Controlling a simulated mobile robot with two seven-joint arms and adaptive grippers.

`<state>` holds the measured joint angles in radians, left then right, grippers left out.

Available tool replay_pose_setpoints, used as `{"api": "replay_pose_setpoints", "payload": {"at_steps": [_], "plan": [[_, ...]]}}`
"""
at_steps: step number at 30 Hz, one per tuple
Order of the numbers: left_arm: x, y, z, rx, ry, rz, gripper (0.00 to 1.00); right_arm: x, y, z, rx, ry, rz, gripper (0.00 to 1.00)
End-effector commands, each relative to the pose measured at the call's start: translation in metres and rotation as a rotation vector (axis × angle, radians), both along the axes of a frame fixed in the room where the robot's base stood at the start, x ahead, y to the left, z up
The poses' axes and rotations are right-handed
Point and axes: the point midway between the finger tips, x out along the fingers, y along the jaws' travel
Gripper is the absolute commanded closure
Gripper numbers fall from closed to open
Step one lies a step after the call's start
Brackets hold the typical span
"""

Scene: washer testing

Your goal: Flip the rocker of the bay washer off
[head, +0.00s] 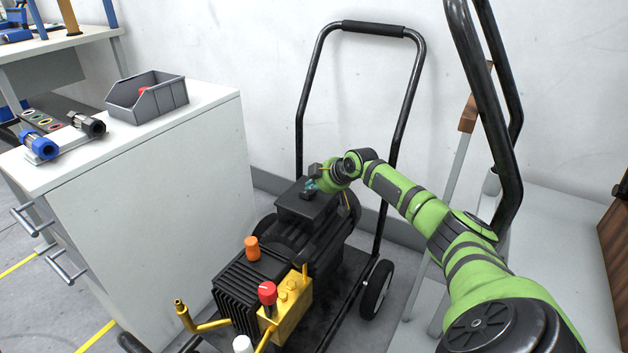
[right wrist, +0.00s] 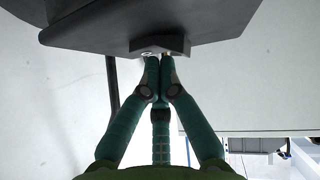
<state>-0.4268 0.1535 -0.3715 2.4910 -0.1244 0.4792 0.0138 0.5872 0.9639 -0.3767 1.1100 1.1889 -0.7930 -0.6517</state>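The bay washer (head: 240,290) is a black motor-and-pump unit with brass fittings on a black wheeled trolley. A black box (head: 300,208) sits at its rear, with a small dark block on its upper part. My right gripper (head: 311,187) is at that block. In the right wrist view, the teal fingers of my right gripper (right wrist: 158,60) are drawn together at the small dark block (right wrist: 172,44) under the black housing (right wrist: 100,22). The fingertips look at or very close to it; contact is unclear. The rocker and its position cannot be made out. My left gripper does not show.
A white cabinet (head: 150,190) stands left of the washer, carrying a grey bin (head: 150,100) and blue and black cylindrical parts. The trolley's tall black handle (head: 312,90) rises behind my right gripper. A white wall (head: 250,60) is behind. Another black tubular handle (head: 490,110) stands right.

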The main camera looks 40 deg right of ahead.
Motion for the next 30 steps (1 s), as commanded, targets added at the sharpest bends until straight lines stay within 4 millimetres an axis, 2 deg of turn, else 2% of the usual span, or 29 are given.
{"api": "replay_pose_setpoints", "payload": {"at_steps": [10, 13, 17, 24, 30], "plan": [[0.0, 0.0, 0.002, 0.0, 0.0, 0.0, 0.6, 0.0, 0.001, 0.0, 0.0, -0.001, 0.0, 1.0], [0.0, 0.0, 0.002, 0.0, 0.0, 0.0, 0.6, 0.0, 0.001, 0.006, -0.001, -0.003, 0.002, 1.0], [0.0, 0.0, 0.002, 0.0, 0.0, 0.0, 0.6, 0.001, 0.001, 0.026, -0.002, -0.007, 0.002, 1.0], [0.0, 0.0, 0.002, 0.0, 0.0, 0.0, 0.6, 0.0, 0.001, 0.073, -0.002, -0.005, 0.0, 1.0], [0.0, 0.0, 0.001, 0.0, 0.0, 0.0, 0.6, 0.0, 0.001, 0.096, -0.001, -0.003, 0.001, 1.0]]}}
